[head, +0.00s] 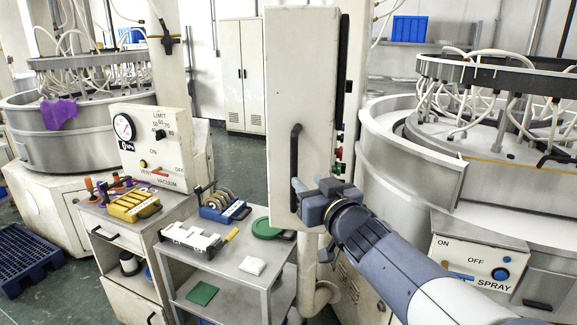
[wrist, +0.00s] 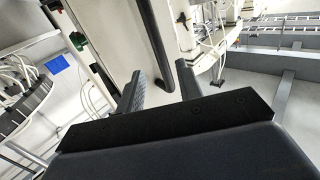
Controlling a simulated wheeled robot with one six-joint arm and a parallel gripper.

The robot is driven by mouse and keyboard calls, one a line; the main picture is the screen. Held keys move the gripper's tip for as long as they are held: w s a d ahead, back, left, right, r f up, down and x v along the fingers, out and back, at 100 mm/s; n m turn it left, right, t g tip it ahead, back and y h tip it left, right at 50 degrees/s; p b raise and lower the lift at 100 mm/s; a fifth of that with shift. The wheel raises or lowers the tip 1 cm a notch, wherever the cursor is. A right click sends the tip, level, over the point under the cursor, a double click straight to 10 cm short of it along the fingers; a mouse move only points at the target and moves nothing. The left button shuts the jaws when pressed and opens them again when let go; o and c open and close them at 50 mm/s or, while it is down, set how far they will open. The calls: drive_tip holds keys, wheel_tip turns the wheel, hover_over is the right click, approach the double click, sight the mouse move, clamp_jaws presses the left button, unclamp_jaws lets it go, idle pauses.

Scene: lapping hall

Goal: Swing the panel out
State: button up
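The panel (head: 305,70) is a tall, narrow, off-white box on a post, with a black vertical bar handle (head: 295,150) on its front face. Its side carries a dark strip and small coloured knobs. My gripper (head: 303,192) is at the lower end of the handle, reaching in from the lower right. In the wrist view my gripper (wrist: 160,90) has its two fingers apart, and the dark handle (wrist: 155,40) runs down toward the gap between them. I cannot tell whether either finger touches it. The panel face (wrist: 110,30) is also in the wrist view.
A grey trolley (head: 225,258) with trays and small parts stands left of the panel. A round machine (head: 415,200) with hoses and a spray control box (head: 480,262) is close on the right. Green floor is open behind the trolley.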

sight(295, 169)
drive_tip(key=p+x, duration=0.1)
drive_tip(key=x, duration=0.8)
drive_tip(key=shift+f, duration=0.1)
clamp_jaws()
idle(0.4)
